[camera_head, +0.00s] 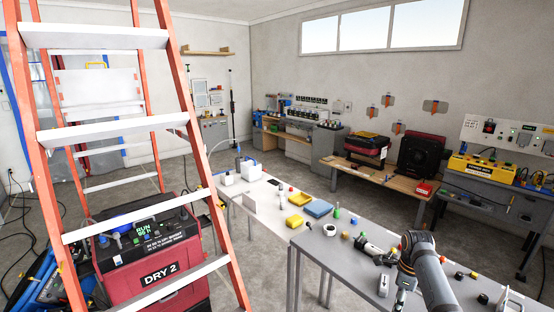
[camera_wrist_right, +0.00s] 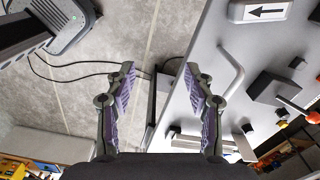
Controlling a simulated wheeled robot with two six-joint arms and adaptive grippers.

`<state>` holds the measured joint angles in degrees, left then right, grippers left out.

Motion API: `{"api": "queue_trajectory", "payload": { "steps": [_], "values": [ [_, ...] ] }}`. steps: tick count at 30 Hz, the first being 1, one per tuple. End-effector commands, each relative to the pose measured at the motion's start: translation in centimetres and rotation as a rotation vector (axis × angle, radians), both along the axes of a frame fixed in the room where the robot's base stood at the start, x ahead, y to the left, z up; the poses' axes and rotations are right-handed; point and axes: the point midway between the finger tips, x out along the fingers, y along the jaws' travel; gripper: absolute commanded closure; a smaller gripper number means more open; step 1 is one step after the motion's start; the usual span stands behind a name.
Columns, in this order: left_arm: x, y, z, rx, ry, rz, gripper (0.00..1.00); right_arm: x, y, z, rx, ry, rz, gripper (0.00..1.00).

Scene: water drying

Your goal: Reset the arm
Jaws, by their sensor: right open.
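My right arm (camera_head: 428,272) rises from the bottom right of the head view, over the near end of the grey worktable (camera_head: 345,240). In the right wrist view my right gripper (camera_wrist_right: 159,70) is open, its two purple-padded fingers spread wide with nothing between them. My left arm and left gripper do not show in the head view.
An orange stepladder (camera_head: 160,130) stands close on the left, before a red dryer (camera_head: 150,265) marked DRY 2. Yellow (camera_head: 295,221) and blue (camera_head: 319,208) cloths lie on the table. Dark cables (camera_wrist_right: 85,72) cross the floor. Open floor lies behind the table.

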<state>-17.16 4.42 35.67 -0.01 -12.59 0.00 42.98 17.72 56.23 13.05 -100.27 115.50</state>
Motion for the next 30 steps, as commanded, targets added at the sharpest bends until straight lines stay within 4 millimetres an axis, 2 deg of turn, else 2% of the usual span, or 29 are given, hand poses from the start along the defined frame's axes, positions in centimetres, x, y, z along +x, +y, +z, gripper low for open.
{"api": "queue_trajectory", "payload": {
  "steps": [8,11,17,20,23,24,26,27,29,30],
  "values": [
    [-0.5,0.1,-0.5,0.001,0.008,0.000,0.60,-1.3,0.3,-5.5,-0.016,0.000,0.147,0.46],
    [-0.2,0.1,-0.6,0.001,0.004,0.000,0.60,-2.1,0.4,-8.3,-0.024,0.000,0.224,0.46],
    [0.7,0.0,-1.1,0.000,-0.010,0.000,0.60,-5.0,0.9,-15.7,-0.048,0.003,0.441,0.46],
    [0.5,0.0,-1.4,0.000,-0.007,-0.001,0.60,-7.4,1.3,-20.4,-0.063,0.006,0.587,0.46],
    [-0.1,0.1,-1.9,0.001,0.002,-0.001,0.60,-11.3,1.9,-26.2,-0.077,0.015,0.781,0.46],
    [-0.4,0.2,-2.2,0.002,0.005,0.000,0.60,-13.5,2.2,-29.0,-0.083,0.020,0.878,0.46],
    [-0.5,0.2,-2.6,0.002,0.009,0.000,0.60,-17.3,2.8,-33.2,-0.094,0.028,1.041,0.46],
    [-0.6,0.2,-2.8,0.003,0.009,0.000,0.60,-20.1,3.3,-35.8,-0.100,0.032,1.153,0.46],
    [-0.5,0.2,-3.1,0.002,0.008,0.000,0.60,-24.5,4.0,-39.2,-0.108,0.037,1.325,0.46],
    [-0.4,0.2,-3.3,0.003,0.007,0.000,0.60,-27.6,4.5,-41.3,-0.113,0.039,1.438,0.46]
  ]
}}
